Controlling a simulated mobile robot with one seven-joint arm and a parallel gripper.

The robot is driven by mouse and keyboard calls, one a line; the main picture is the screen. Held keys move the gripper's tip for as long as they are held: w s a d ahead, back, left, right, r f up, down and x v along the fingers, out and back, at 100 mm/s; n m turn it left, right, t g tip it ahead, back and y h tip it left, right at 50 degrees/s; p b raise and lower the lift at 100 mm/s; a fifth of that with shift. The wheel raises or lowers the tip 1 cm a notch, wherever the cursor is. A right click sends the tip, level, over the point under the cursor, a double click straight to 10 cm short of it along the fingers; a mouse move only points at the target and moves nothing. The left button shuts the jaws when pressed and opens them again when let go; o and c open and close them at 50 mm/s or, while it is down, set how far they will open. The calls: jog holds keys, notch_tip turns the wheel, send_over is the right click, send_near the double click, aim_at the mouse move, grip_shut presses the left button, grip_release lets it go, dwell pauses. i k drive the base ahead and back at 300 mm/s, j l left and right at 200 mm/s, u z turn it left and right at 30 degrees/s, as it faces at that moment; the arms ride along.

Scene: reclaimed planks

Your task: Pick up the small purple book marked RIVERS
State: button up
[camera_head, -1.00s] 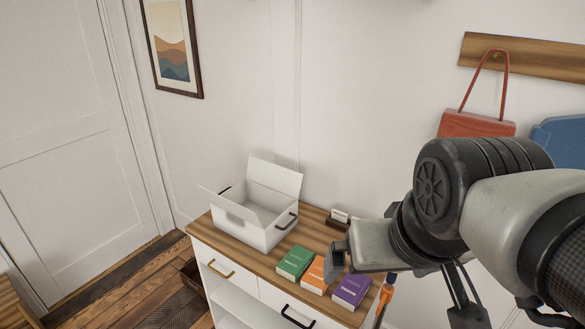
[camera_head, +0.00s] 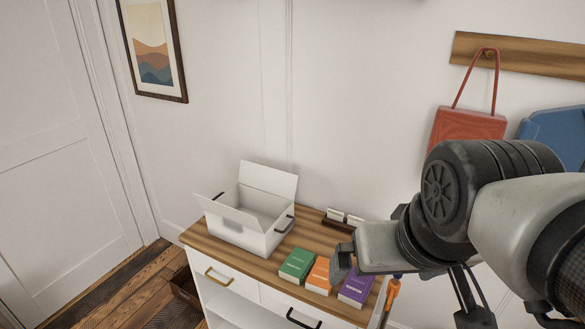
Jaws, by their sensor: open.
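The small purple book (camera_head: 356,287) lies on the wooden top of the white cabinet, near its front right corner. Its spine lettering is too small to read surely. An orange book (camera_head: 319,278) and a green book (camera_head: 297,265) lie in a row to its left. My gripper (camera_head: 338,262) is open, above and beside the orange and purple books. It covers part of both books from this view. I cannot tell how high it is above them. Nothing shows between its fingers.
An open white box (camera_head: 246,240) with flaps stands on the cabinet top (camera_head: 212,243) at the left. A small dark holder with white cards (camera_head: 342,222) sits at the back. Red and blue bags (camera_head: 468,126) hang on the wall at right.

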aim_at(353, 291)
jog(key=i+j+z, duration=0.35)
jog(key=j+z, duration=0.15)
jog(key=j, duration=0.25)
jog(key=i+j+z, duration=0.1)
jog(key=j+z, duration=0.15)
jog(key=j, duration=0.2)
jog(key=i+j+z, duration=0.1)
jog(key=j+z, duration=0.15)
jog(key=j, duration=0.2)
